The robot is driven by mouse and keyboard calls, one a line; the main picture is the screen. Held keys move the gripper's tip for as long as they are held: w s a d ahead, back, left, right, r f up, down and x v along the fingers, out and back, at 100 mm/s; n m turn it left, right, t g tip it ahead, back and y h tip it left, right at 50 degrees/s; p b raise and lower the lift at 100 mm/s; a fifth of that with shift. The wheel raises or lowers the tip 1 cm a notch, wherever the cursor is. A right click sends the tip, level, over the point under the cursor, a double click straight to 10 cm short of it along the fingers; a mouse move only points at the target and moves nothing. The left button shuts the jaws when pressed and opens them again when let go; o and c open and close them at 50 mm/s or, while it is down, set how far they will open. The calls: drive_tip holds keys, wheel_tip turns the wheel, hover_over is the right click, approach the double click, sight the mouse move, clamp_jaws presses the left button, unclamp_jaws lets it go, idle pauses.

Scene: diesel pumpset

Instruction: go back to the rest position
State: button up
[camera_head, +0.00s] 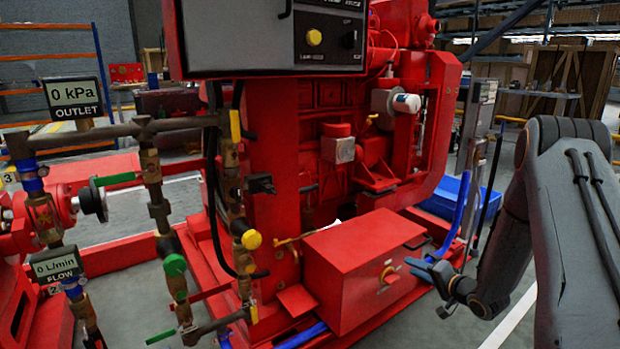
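My dark grey arm (575,220) comes in from the right edge and bends down to the left. My gripper (425,269) is at its end, in front of the right side of the red box (355,260) at the base of the pumpset. I see nothing clearly held.
The red pumpset (310,140) fills the middle, with a control panel (325,38) above. Pipes with valves and an outlet display (76,97) and flow display (56,265) stand at left. A blue bin (465,197) and a grey post (477,125) are behind my gripper.

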drive_tip(key=s+a+r+n+g+h, duration=0.45)
drive_tip(key=s+r, duration=0.35)
drive_tip(key=r, duration=0.3)
drive_tip(key=s+a+r+n+g, duration=0.15)
drive_tip(key=s+a, duration=0.25)
drive_tip(key=s, duration=0.4)
drive_tip(key=s+a+r+n+g, duration=0.1)
drive_tip(key=s+a+r+g, duration=0.15)
drive_tip(key=s, duration=0.65)
drive_tip(key=s+a+r+n+g, duration=0.15)
drive_tip(key=s+a, duration=0.25)
drive_tip(key=s, duration=0.4)
drive_tip(key=s+a+r+n+g, duration=0.1)
drive_tip(key=s+a+n+g, duration=0.15)
drive_tip(key=s+a, duration=0.65)
drive_tip(key=s+a+r+n+g, duration=0.1)
drive_tip(key=s+a+n, duration=0.35)
drive_tip(key=a, duration=0.75)
drive_tip(key=d+r+m+p, duration=0.3)
drive_tip(key=d+r+p, duration=0.7)
drive_tip(key=r+p, duration=0.3)
drive_tip(key=d+r+m+p, duration=0.4)
drive_tip(key=d+r+p, duration=0.7)
drive_tip(key=r+p, duration=0.3)
drive_tip(key=h+p, duration=0.1)
drive_tip(key=p, duration=0.2)
